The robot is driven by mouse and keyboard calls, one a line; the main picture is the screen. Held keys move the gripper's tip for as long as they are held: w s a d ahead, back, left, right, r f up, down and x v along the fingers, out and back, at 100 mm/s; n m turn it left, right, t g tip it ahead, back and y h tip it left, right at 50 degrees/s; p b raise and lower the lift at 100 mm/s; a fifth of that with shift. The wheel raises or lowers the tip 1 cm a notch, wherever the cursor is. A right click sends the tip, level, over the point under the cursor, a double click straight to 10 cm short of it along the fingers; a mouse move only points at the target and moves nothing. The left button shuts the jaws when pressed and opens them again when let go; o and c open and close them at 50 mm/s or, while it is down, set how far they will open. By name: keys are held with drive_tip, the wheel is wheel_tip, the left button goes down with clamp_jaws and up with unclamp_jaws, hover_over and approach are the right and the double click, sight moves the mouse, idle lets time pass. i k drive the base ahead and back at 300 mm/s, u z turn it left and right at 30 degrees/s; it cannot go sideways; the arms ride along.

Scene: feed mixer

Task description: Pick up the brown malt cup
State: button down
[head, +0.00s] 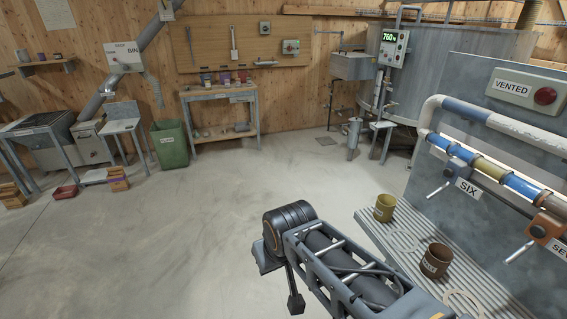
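A brown cup (436,261) with a small pale label stands upright on the ribbed grey shelf (405,243) at the lower right. Its label is too small to read. A mustard-yellow cup (385,208), also labelled, stands farther back on the same shelf. My arm reaches in from the bottom edge, left of the shelf and apart from both cups. I cannot make out my gripper's fingers in this view.
A grey panel above the shelf carries pipes, taps marked SIX (468,187) and SEVEN, and a VENTED box (525,90) with a red button. A green bin (170,144) and workbench (221,110) stand by the far wall. The floor between is clear.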

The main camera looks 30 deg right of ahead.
sight(437, 258)
drive_tip(key=z, duration=2.1)
drive_tip(key=k, duration=0.65)
drive_tip(key=u, duration=0.65)
drive_tip(key=i, duration=0.95)
drive_tip(key=u, duration=0.55)
